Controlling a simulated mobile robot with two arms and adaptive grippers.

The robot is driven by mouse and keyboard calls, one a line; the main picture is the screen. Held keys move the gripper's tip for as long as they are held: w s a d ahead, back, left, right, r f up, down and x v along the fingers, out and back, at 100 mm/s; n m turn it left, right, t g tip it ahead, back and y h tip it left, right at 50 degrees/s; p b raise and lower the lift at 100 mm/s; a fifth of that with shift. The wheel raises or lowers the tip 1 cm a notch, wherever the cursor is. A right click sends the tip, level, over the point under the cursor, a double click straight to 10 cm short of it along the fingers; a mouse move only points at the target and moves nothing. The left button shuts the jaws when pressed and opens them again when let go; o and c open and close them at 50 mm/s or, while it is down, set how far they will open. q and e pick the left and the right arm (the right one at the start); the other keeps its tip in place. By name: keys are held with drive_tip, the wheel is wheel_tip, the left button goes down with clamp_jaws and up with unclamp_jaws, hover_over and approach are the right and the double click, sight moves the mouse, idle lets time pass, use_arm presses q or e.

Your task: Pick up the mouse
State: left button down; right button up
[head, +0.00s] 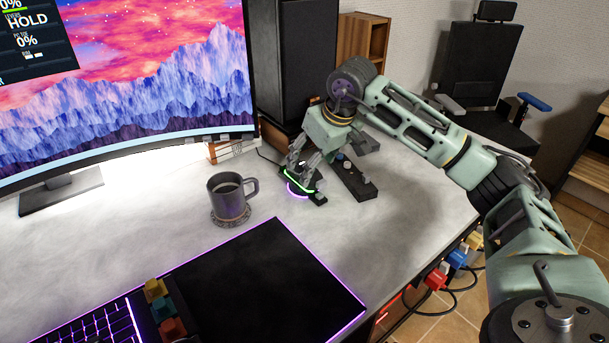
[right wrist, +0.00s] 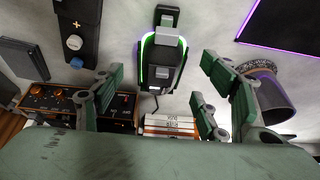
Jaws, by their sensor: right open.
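The mouse (head: 300,188) is dark with green and purple lit edges and stands on the desk, right of the mug. It also shows in the right wrist view (right wrist: 162,66), black with a green glowing edge, between and beyond my fingers. My right gripper (head: 304,164) is just above the mouse and partly covers it in the head view. In the right wrist view my right gripper (right wrist: 160,88) is open, with its fingers spread to either side and nothing between the pads. I cannot tell if any finger touches the mouse. My left gripper is not in view.
A mug (head: 229,198) stands on a coaster (head: 230,217) left of the mouse. A black control box (head: 354,180) lies close on the right. A tall speaker (head: 290,60) and the monitor (head: 130,70) stand behind. A dark mat (head: 250,285) lies in front.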

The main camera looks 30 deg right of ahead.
drive_tip(key=x, duration=0.3)
drive_tip(key=shift+a+f, duration=0.1)
drive_tip(key=shift+f, duration=0.1)
drive_tip(key=c, duration=1.3)
drive_tip(key=shift+r, duration=0.15)
drive_tip(key=shift+c, duration=0.6)
